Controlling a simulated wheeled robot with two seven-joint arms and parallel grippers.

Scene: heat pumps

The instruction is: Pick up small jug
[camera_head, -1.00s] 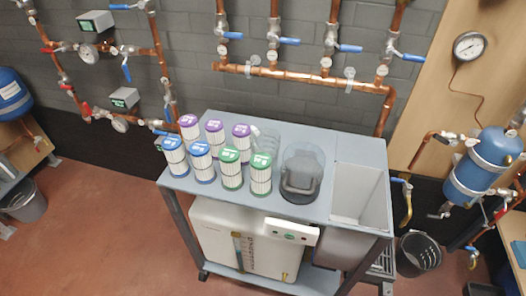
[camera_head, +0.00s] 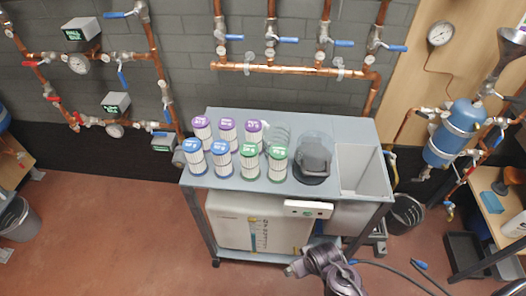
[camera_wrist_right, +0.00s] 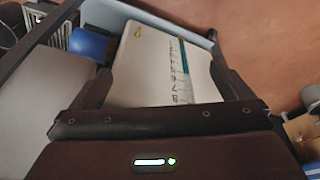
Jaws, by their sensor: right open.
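A clear vessel with a dark handle-like part (camera_head: 313,158) stands on the grey cart top. It is the most jug-like thing on the cart, but I cannot tell if it is the small jug. My right gripper (camera_head: 296,269) shows at the bottom of the head view, low in front of the cart. In the right wrist view its jaws (camera_wrist_right: 160,68) are open and empty. Between them, in the background, appears the white tank with a blue level strip (camera_wrist_right: 150,65). My left gripper is out of view.
The cart (camera_head: 290,188) holds several filter cartridges (camera_head: 221,158) with purple, blue and green tops, and a sink (camera_head: 362,172). The white tank (camera_head: 245,222) stands on its lower shelf. A black bin (camera_head: 405,213) stands to the right. Red floor in front-left is clear.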

